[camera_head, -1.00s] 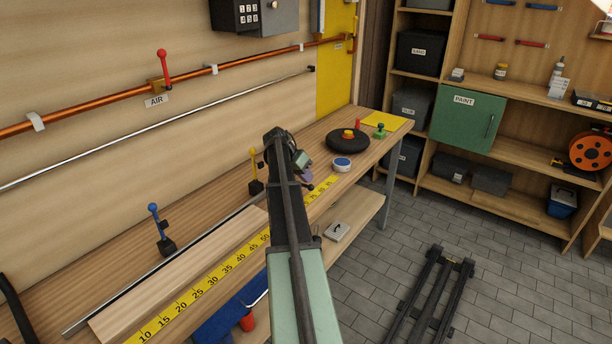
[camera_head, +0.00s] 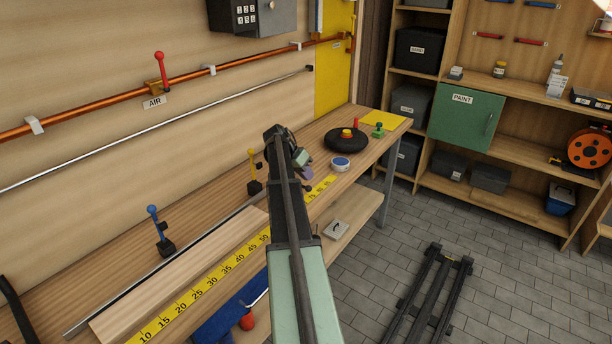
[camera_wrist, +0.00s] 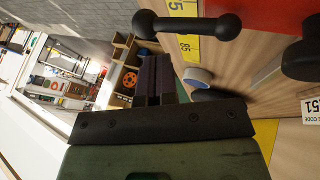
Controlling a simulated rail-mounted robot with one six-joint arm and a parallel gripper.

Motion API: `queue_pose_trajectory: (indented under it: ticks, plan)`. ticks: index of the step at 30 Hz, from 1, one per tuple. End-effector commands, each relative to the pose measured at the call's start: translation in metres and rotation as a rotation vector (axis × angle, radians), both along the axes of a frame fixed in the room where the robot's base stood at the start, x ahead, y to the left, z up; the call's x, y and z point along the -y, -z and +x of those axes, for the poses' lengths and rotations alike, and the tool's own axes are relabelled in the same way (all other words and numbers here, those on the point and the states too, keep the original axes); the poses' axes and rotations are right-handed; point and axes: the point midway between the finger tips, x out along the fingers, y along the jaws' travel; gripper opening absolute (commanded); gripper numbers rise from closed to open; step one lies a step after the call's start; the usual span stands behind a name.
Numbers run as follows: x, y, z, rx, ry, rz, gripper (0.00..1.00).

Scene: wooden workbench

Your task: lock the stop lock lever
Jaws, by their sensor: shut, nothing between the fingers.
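A black bar with rounded knobs at both ends (camera_wrist: 190,27), which looks like the lock lever, shows at the top of the wrist view beside a red block (camera_wrist: 270,15) above the yellow measuring tape (camera_wrist: 190,48). I cannot tell which position the lever is in. In the head view my arm hides most of the red block's place; a small dark knob (camera_head: 307,190) shows just right of the arm. My gripper (camera_head: 306,173) is shut and empty above the bench, close to that knob; its dark purple fingers (camera_wrist: 154,80) lie together in the wrist view, apart from the lever.
A yellow lever (camera_head: 252,168) and a blue lever (camera_head: 157,228) stand along the back of the bench. A round blue-and-white tin (camera_head: 340,163) and a black disc (camera_head: 346,140) lie farther along. A plank (camera_head: 180,275) lies at the front left.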

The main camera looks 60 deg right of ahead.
Motion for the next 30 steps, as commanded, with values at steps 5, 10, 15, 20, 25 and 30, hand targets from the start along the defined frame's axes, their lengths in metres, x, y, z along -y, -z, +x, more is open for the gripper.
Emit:
queue_pose_trajectory:
  ticks: [5,10,15,20,25,30]
  plan:
    - [0.003,-0.041,0.026,0.002,-0.01,-0.001,0.0]
    - [0.005,-0.069,0.048,0.004,-0.014,-0.003,0.0]
    - [0.005,-0.075,0.057,0.004,-0.016,-0.004,0.0]
    - [0.004,-0.073,0.057,0.004,-0.016,-0.005,0.0]
    - [0.004,-0.073,0.057,0.004,-0.017,-0.004,0.0]
    - [0.003,-0.072,0.058,-0.016,-0.094,0.042,0.0]
